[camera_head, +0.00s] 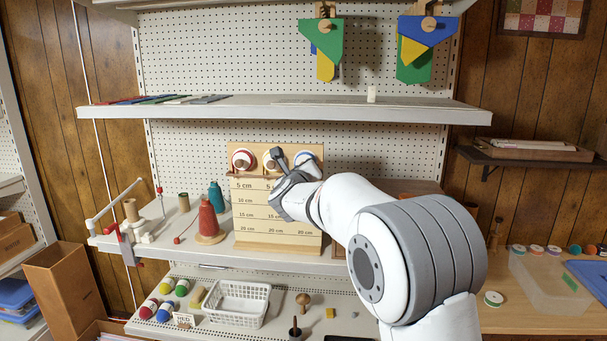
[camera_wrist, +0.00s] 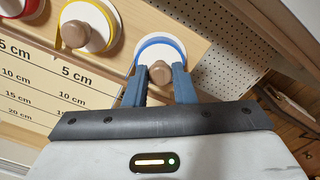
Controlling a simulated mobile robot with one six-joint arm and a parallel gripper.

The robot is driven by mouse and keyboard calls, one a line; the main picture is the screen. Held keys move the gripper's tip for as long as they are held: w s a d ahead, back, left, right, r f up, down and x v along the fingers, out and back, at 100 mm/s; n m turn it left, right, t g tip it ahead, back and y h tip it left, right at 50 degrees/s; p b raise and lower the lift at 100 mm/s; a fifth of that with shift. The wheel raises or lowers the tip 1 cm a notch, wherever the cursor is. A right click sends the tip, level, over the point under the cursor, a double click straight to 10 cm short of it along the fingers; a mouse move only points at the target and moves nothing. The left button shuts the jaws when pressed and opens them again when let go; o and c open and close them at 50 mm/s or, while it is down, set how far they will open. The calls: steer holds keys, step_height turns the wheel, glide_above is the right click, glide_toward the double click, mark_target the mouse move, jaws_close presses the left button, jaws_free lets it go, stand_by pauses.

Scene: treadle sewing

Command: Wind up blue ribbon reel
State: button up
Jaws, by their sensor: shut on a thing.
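The blue ribbon reel (camera_wrist: 160,45) is the right one in a row on a wooden board with cm scales (camera_head: 278,226). In the head view the reel (camera_head: 308,160) is partly behind my arm. My gripper (camera_wrist: 159,80) has its two blue-grey fingers on either side of the knob, shut on it. Any ribbon hanging below the reel is hidden by my gripper. In the head view my gripper (camera_head: 290,170) is at the board's upper right.
A yellow-edged reel (camera_wrist: 88,28) is next to the blue one, and a red-edged reel (camera_head: 242,160) is at the left. A red thread cone (camera_head: 207,222) stands left of the board. A shelf (camera_head: 290,108) runs above. A white basket (camera_head: 238,303) is below.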

steer(key=n+p, duration=0.3)
steer(key=n, duration=0.6)
steer(key=n+p, duration=0.3)
steer(key=n, duration=0.7)
steer(key=n+p, duration=0.3)
steer(key=n, duration=0.7)
steer(key=shift+f, duration=0.35)
steer(key=o, duration=0.9)
steer(key=shift+o, duration=0.2)
steer(key=shift+r, duration=0.1)
steer(key=shift+s, duration=0.1)
steer(key=s+b, duration=0.2)
steer(key=s, duration=0.5)
steer(key=shift+s, duration=0.35)
